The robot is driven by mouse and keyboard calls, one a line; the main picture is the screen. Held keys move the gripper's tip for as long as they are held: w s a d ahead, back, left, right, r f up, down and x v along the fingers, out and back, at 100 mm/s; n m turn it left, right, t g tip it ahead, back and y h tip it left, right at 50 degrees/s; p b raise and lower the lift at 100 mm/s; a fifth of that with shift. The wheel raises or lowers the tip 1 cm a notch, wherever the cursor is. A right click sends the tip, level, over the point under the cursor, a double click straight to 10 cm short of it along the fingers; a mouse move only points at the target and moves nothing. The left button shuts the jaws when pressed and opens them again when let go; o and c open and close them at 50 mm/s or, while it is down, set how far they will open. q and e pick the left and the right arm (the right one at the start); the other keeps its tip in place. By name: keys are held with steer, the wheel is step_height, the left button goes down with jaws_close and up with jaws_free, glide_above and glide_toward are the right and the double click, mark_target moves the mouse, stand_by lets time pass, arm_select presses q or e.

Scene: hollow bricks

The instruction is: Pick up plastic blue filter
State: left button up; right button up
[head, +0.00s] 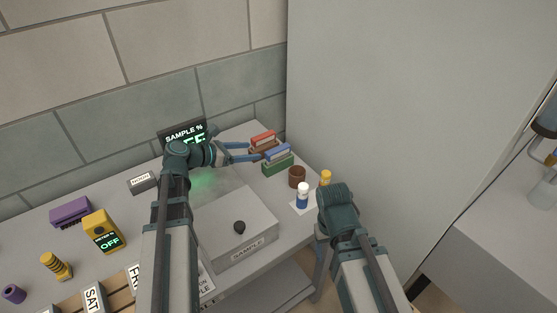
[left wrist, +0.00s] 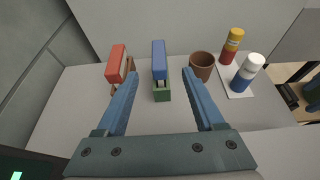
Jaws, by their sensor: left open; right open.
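The blue filter (head: 277,152) is a small blue block resting on top of a green holder (head: 278,164) at the back right of the table. It also shows in the left wrist view (left wrist: 159,60), upright above the green holder. My left gripper (head: 256,151) is open and empty, its blue fingers pointing toward the filter from the left. In the left wrist view the filter lies beyond and between the fingertips (left wrist: 160,74), with no contact visible.
A red block (head: 263,137) on a brown holder stands close beside the filter. A brown cup (head: 297,177), a blue bottle with white cap (head: 303,196) and a yellow-capped bottle (head: 325,178) stand to the right. The grey SAMPLE box (head: 236,236) lies nearer.

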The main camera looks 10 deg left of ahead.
mark_target(279, 151)
arm_select(q)
steer(key=shift+f+b+x, duration=0.1)
steer(key=shift+b+x, duration=0.75)
steer(key=shift+x, duration=1.35)
steer(key=shift+f+b+x, duration=0.15)
steer(key=shift+b+x, duration=0.7)
steer(key=shift+x, duration=1.35)
steer(key=shift+w+d+f+b, duration=0.1)
steer(key=shift+w+f+b, duration=0.15)
steer(key=shift+f+b, duration=0.1)
steer(key=b+x, duration=0.2)
steer(key=x, duration=0.1)
steer(key=shift+w+f, duration=0.2)
steer(key=shift+f, duration=0.2)
steer(key=shift+w+d+f, duration=0.1)
steer(key=shift+w+d, duration=0.15)
steer(key=shift+d, duration=0.05)
steer(key=shift+c, duration=0.4)
jaws_close()
